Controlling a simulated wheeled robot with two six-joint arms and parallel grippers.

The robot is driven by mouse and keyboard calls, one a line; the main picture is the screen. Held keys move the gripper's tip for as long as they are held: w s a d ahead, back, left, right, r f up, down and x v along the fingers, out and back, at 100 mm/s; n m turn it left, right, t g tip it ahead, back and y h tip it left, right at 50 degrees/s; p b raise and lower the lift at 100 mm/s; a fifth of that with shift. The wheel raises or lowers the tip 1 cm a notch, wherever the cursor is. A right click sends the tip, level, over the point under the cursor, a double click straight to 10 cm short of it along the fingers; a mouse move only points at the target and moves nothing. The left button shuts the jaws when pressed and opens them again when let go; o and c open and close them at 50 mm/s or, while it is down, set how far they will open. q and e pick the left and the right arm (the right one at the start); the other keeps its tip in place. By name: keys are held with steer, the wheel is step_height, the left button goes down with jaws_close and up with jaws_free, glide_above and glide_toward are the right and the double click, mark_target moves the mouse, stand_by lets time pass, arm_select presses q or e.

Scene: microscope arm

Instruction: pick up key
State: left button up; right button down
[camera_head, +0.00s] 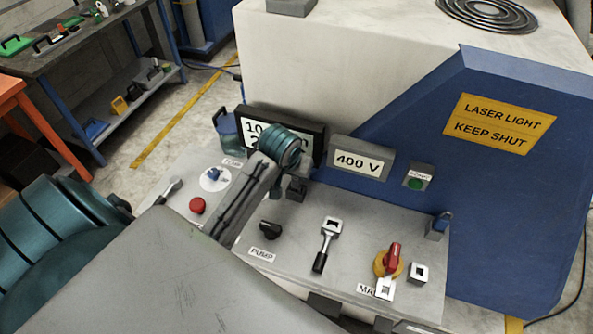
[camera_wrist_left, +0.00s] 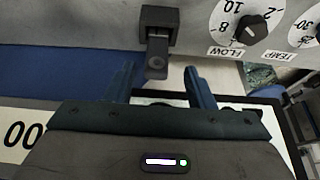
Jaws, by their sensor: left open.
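A dark grey flat tab with a round hole (camera_wrist_left: 157,68), which looks like the key, hangs from a black block (camera_wrist_left: 158,24) in the left wrist view. My left gripper (camera_wrist_left: 162,70) is open. Its two blue fingers stand one on each side of the tab, with visible gaps. I cannot tell the depth between them, and nothing is clearly held. My right gripper is not in view.
A 400 V display (camera_head: 360,160) stands behind. FLOW and TEMP dials show right of the black block.

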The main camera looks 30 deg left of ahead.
mark_target(296, 186)
arm_select(q)
steer(key=x, duration=0.1)
steer(key=p+x, duration=0.1)
steer(key=shift+w+d+f, duration=0.15)
steer(key=shift+d+f, duration=0.1)
steer(key=shift+f, duration=0.5)
steer(key=shift+w+a+f, duration=0.1)
steer(key=shift+c, duration=1.1)
steer(key=c, duration=0.7)
jaws_close()
steer(key=shift+w, duration=0.1)
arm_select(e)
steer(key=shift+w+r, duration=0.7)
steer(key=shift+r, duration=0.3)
